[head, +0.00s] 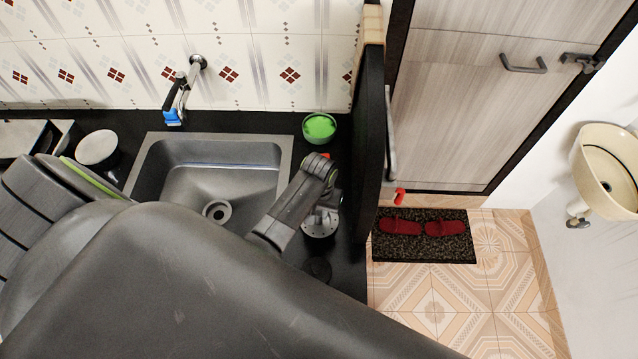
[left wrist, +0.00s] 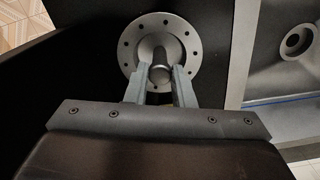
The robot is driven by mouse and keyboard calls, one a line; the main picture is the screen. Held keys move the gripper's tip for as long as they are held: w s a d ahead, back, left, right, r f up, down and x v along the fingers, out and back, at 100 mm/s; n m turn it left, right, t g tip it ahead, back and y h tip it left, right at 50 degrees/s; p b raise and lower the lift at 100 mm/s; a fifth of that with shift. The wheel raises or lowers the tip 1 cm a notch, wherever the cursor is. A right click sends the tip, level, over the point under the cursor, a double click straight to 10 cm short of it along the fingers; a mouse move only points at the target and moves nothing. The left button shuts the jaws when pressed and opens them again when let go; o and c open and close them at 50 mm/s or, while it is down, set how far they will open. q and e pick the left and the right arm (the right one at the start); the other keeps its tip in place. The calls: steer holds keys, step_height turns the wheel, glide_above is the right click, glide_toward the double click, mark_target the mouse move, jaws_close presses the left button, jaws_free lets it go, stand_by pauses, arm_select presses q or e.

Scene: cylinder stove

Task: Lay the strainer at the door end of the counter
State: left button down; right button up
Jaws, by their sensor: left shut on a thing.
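The strainer is a round metal disc with small holes around its rim and a knob in its middle. In the head view the strainer (head: 320,227) is over the black counter (head: 345,275), right of the sink, near the counter's door end. My left gripper (head: 324,198) is above it, with the jaws mostly hidden by the wrist. In the left wrist view the fingers of the left gripper (left wrist: 160,88) are closed on the knob of the strainer (left wrist: 131,47). Whether the disc touches the counter is unclear. My right gripper is not in view.
The metal sink (head: 180,160) lies left of the strainer. A green bowl (head: 320,127) stands behind it by the tiled wall. A dark upright panel (head: 370,130) edges the counter on the right, before the wooden door (head: 460,120). A dark round patch (head: 317,268) shows on the counter.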

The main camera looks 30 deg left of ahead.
mark_target(319, 212)
arm_select(q)
steer(key=c, duration=1.4)
jaws_free()
steer(key=shift+f, duration=0.1)
steer(key=shift+c, duration=0.2)
steer(key=shift+o, duration=1)
step_height(319, 212, up, 12)
steer(key=b, duration=0.1)
steer(key=shift+r+b, duration=0.2)
steer(key=shift+b, duration=0.15)
